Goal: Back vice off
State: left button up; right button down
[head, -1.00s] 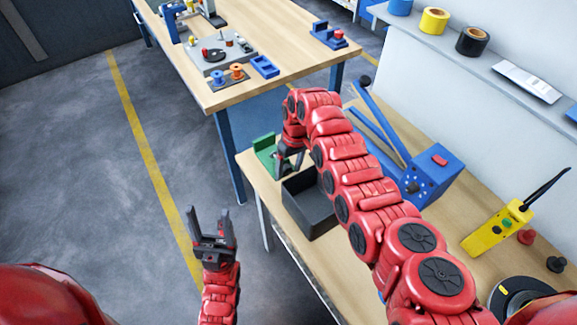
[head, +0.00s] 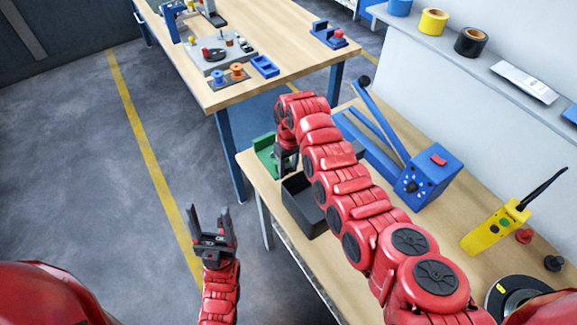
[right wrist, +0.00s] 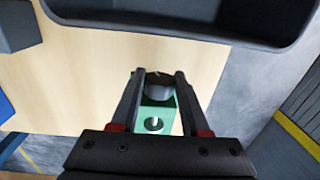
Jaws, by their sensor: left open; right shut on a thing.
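The green vice (head: 263,148) stands at the far left corner of the near bench, partly hidden behind my right gripper. In the right wrist view it shows as a green block (right wrist: 168,112) with a small round metal piece on it. My right gripper (right wrist: 160,78) points down at the vice, its fingers on either side of a grey round part (right wrist: 158,91). It is shut on that part. In the head view the right gripper (head: 287,165) hides the contact. My left gripper (head: 209,213) is open and empty over the floor, left of the bench.
A dark open bin (head: 303,207) sits just in front of the vice. A blue box with long arms (head: 430,180) and a yellow handheld device (head: 495,228) stand to the right. Another bench (head: 290,60) with tools is behind. The floor on the left is clear.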

jog(key=shift+s+a+t+h, duration=0.15)
jog(key=shift+a+t+h, duration=0.1)
jog(key=shift+t+h, duration=0.65)
jog(key=shift+h, duration=0.4)
jog(key=shift+c, duration=1.9)
grip_release()
